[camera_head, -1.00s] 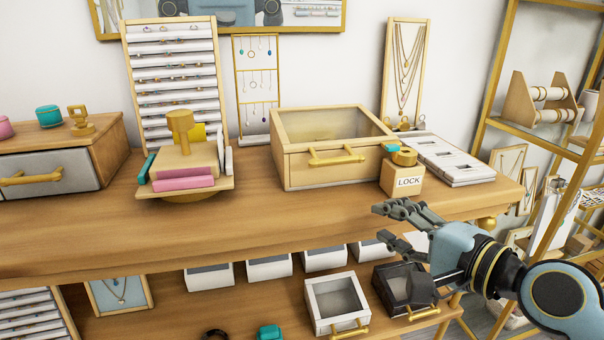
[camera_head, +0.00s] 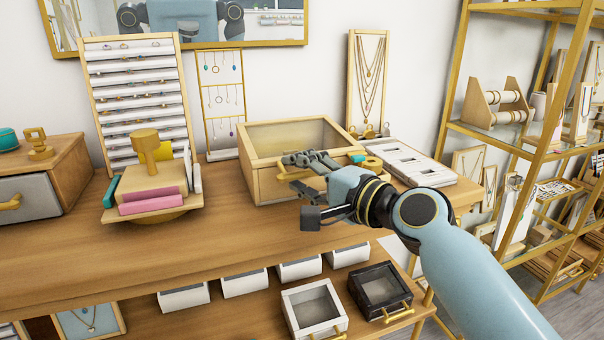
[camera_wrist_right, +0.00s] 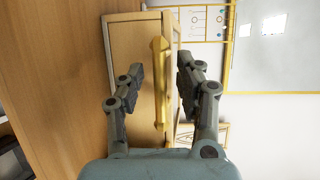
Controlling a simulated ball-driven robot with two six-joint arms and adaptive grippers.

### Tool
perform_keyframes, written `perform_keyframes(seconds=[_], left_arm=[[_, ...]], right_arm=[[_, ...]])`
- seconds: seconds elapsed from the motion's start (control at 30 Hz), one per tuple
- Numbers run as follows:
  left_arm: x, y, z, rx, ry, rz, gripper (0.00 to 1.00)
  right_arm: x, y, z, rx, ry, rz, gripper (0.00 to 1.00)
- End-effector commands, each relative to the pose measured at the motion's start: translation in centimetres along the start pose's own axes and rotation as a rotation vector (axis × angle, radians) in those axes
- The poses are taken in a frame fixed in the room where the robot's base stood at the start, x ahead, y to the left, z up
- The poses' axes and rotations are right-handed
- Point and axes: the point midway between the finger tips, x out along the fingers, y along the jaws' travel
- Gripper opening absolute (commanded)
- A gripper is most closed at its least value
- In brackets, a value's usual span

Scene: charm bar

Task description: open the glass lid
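The wooden box has a glass lid (camera_head: 300,133), which lies closed on top in the head view. The box's gold handle (camera_wrist_right: 158,70) shows in the wrist view, running upright across the wooden front. My right gripper (camera_head: 298,188) is in front of the box and hides most of the handle in the head view. In the wrist view its fingers (camera_wrist_right: 159,85) are spread, one on each side of the handle, with gaps on both sides. Whether the handle is deep between them is unclear. A gold-and-teal knob (camera_head: 370,162) shows behind the hand; its LOCK block is hidden. My left gripper is out of view.
A white tray display (camera_head: 415,162) lies right of the box. A tiered stand with pink and teal pieces (camera_head: 150,207) is to the left. A necklace board (camera_head: 367,80) and an earring rack (camera_head: 220,100) stand behind. The wooden counter (camera_head: 200,240) is clear in front.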

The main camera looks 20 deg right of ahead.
Motion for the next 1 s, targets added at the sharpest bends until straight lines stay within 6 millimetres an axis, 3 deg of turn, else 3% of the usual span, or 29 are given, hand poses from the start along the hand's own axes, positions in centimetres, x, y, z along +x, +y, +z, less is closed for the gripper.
perform_keyframes(seconds=[0.23,0.5,1.0], left_arm=[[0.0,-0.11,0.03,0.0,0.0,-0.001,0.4],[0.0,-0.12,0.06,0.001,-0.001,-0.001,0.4],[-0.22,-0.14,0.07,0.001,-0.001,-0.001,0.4]], right_arm=[[0.05,0.02,0.0,0.0,0.0,0.0,0.34],[0.02,0.06,-0.01,0.0,0.0,0.001,0.0],[0.11,0.19,-0.05,0.002,-0.001,0.013,0.0]])
